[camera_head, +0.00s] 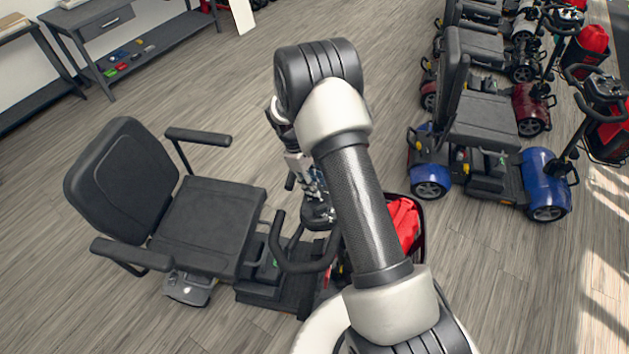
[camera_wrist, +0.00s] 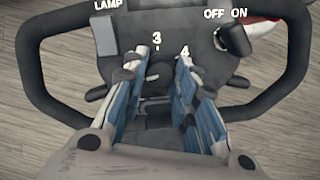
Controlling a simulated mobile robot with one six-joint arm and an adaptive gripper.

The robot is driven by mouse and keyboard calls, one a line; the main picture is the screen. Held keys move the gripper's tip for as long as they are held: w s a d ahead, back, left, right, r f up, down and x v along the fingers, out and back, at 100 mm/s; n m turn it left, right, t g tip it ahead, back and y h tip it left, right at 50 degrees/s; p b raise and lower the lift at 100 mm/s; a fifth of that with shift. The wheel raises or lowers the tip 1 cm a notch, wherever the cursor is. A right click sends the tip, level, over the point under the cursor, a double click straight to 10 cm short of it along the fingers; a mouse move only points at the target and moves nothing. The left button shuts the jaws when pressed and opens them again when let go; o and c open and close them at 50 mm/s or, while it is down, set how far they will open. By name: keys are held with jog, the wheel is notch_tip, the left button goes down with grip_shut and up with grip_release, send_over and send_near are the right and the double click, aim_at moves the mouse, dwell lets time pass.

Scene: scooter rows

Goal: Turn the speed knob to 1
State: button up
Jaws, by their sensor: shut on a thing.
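The scooter's control panel (camera_wrist: 195,42) fills the middle of the wrist view, with the marks 3 and 4 showing. The dark speed knob (camera_wrist: 158,108) lies below these marks, between my fingers and partly hidden by them. My gripper (camera_wrist: 161,75) is shut on the knob, with one blue-padded finger on each side. The knob's pointer and the mark 1 cannot be made out. In the head view my gripper (camera_head: 312,186) reaches down onto the panel (camera_head: 318,214) of the near scooter, and my arm hides part of it.
A black handlebar loop (camera_wrist: 40,75) surrounds the panel. A lamp switch (camera_wrist: 105,38) and a key switch (camera_wrist: 235,40) sit near my fingers. The scooter's seat (camera_head: 208,215) is to the left; a red bag (camera_head: 404,222) is to the right. A blue scooter (camera_head: 545,175) stands farther right.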

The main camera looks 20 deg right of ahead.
jog(key=shift+n+h+p, duration=0.3)
jog(key=shift+n+p, duration=0.05)
jog(key=shift+n, duration=1.55)
jog(key=o, duration=1.1)
jog(key=v, duration=1.2)
jog(key=shift+s+r, duration=0.1)
jog(key=shift+s, duration=0.15)
